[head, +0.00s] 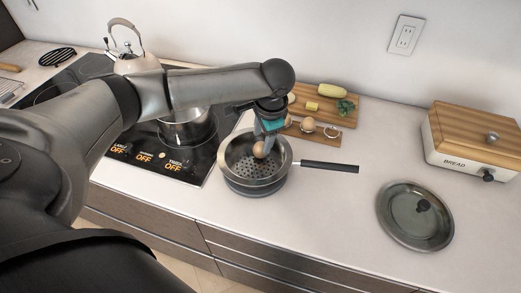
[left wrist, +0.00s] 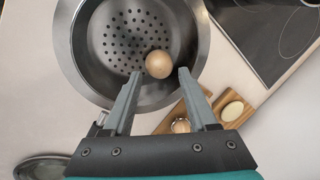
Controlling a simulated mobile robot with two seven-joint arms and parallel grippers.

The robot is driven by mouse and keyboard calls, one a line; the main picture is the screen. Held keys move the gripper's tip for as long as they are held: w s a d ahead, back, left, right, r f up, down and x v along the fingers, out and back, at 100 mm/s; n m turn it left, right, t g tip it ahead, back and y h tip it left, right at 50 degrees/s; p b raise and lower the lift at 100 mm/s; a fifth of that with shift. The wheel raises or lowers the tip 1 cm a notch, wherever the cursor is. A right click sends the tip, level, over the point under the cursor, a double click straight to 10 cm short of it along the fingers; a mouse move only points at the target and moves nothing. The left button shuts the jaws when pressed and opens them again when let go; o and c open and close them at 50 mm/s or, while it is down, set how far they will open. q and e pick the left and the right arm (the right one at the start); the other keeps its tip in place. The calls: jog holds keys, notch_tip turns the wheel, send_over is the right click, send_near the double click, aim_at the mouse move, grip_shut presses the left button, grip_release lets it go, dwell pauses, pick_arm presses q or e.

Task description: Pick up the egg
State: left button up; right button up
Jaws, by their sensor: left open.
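A brown egg (head: 260,149) is in the perforated steel strainer pan (head: 234,168), on its far right side. In the left wrist view the egg (left wrist: 159,64) lies just beyond the fingertips, between their lines. My left gripper (head: 268,137) is over the pan, pointing down. Its two fingers (left wrist: 160,75) are apart with nothing between them, and the egg is slightly ahead of the tips. More eggs (head: 308,125) sit in a wooden holder behind the pan. My right gripper is in neither view.
The pan's black handle (head: 330,166) points right. A steel pot (head: 187,127) and kettle (head: 131,55) stand on the cooktop at left. A glass lid (head: 398,220) and bread box (head: 475,142) are at right. A cutting board with vegetables (head: 332,91) is behind. The counter between pan and lid is clear.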

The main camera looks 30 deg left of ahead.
aim_at(261, 145)
pick_arm(q)
jog(key=x, duration=0.5)
jog(key=shift+d+f+b, duration=0.1)
jog(key=shift+b, duration=0.3)
jog(key=shift+c, duration=0.3)
jog(key=c, duration=0.3)
jog(key=shift+c, duration=0.2)
